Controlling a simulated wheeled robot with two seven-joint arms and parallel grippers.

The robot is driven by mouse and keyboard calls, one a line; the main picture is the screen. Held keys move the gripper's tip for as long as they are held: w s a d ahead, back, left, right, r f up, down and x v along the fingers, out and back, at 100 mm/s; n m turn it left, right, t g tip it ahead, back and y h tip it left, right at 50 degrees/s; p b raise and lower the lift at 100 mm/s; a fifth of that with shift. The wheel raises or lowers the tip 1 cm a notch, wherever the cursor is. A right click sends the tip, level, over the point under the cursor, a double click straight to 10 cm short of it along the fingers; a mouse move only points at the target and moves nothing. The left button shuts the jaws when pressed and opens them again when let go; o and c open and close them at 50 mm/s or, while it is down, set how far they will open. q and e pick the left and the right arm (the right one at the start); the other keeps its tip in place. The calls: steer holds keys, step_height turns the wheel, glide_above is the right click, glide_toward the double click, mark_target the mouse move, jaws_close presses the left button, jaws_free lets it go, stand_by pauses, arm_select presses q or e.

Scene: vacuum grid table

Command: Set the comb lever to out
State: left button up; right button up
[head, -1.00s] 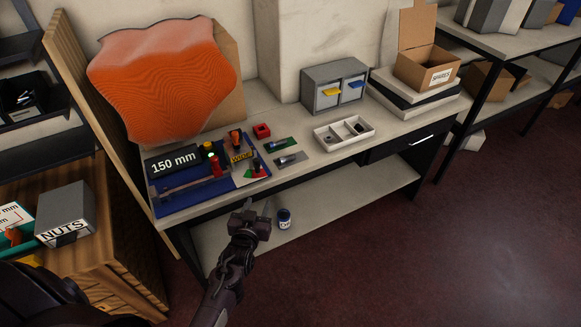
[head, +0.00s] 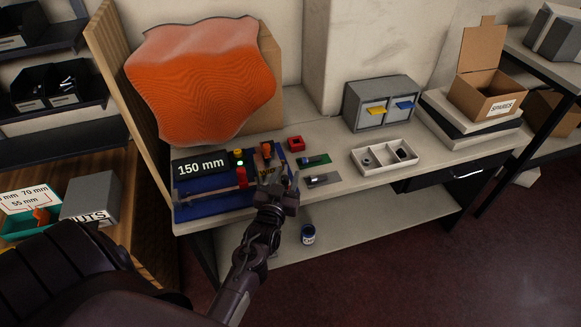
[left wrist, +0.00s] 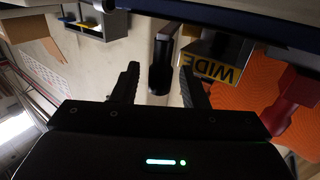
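The blue fixture (head: 205,208) stands at the left end of the table, with a "150 mm" sign (head: 201,167), a green light and a red block (head: 241,177). A yellow "WIDE" label (left wrist: 218,71) shows upside down in the left wrist view, near a red part (left wrist: 292,92). My left gripper (head: 277,184) is at the fixture's right front, fingers apart; the left wrist view shows it open (left wrist: 160,82). A dark upright cylinder (left wrist: 161,62) appears between the fingers, with no visible contact. I cannot tell which part is the comb lever. My right gripper is out of view.
A red cup-like block (head: 296,144), two small plates and a white divided tray (head: 372,170) lie right of the fixture. A grey drawer unit (head: 380,101) stands behind. An orange wavy panel (head: 200,85) leans at the back. A small jar (head: 308,234) is on the lower shelf.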

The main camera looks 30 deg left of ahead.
arm_select(q)
steer(key=shift+w, duration=0.2)
steer(key=shift+s+r, duration=0.15)
steer(key=shift+s, duration=0.15)
steer(key=c, duration=0.4)
steer(key=shift+c, duration=2.3)
jaws_close()
steer(key=shift+w+d+r+p, duration=0.15)
steer(key=shift+w+d+p, duration=0.1)
steer(key=shift+d+p, duration=0.1)
steer(key=shift+w+d+p, duration=0.35)
steer(key=shift+w+d, duration=0.2)
steer(key=shift+w+d+f, duration=0.2)
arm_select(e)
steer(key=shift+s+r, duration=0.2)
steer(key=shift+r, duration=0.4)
arm_select(q)
steer(key=o, duration=0.9)
jaws_free()
steer(key=shift+c, duration=0.2)
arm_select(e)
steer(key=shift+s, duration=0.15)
